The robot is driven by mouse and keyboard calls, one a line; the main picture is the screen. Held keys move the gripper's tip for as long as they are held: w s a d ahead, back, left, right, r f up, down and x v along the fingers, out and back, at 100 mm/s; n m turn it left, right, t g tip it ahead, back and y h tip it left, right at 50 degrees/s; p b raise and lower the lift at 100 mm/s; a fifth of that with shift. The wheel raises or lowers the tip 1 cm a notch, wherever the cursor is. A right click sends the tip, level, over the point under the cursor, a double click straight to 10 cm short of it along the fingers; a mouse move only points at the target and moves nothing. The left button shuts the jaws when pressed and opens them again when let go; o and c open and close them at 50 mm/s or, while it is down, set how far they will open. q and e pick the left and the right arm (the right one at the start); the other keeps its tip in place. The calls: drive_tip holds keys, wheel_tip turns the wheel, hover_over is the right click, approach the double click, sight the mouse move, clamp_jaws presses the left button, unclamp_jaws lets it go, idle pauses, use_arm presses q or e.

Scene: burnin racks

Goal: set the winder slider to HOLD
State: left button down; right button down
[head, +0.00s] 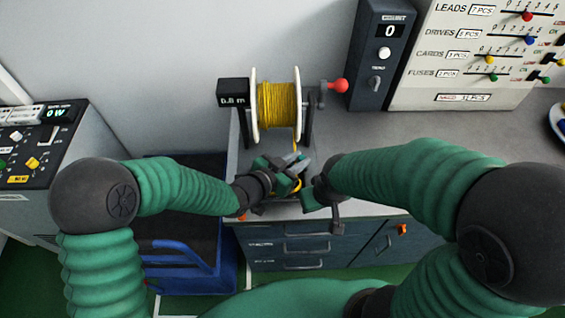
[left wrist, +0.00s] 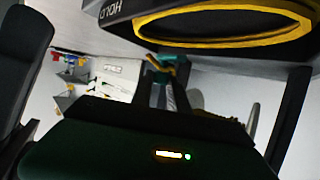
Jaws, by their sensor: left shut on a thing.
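The winder carries a spool of yellow wire (head: 278,105) between white flanges. Its black readout (head: 233,94) shows 0.0 m. My left gripper (head: 292,170) is shut at the front of the winder base. The slider itself is mostly hidden by the jaws, and its exact setting cannot be read. In the left wrist view, a HOLD label (left wrist: 125,9) appears upside down on a dark part, near a yellow ring (left wrist: 222,22). My left fingers (left wrist: 162,92) point toward small green and yellow parts. My right gripper (head: 318,190) is close beside the left one; its jaws are unclear.
A crank with a red knob (head: 340,85) sticks out right of the spool. A dark counter box (head: 382,55) and a white slider board (head: 465,60) stand behind on the right. A control console (head: 35,145) is at the left. The grey worktop (head: 420,130) is mostly clear right of the winder.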

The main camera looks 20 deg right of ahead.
use_arm(q)
drive_tip(key=shift+s+d, duration=0.1)
drive_tip(key=shift+s, duration=0.05)
drive_tip(key=shift+f, duration=0.1)
use_arm(e)
drive_tip(key=shift+a, duration=0.1)
use_arm(q)
drive_tip(key=c, duration=1.6)
unclamp_jaws()
drive_tip(key=shift+o, duration=1.5)
drive_tip(key=shift+d, duration=0.1)
use_arm(e)
drive_tip(key=shift+d, duration=0.2)
drive_tip(key=shift+a+r+p, duration=0.15)
drive_tip(key=shift+r+p, duration=0.35)
drive_tip(key=shift+p, duration=0.05)
use_arm(q)
drive_tip(key=v, duration=1.6)
drive_tip(key=shift+a, duration=0.35)
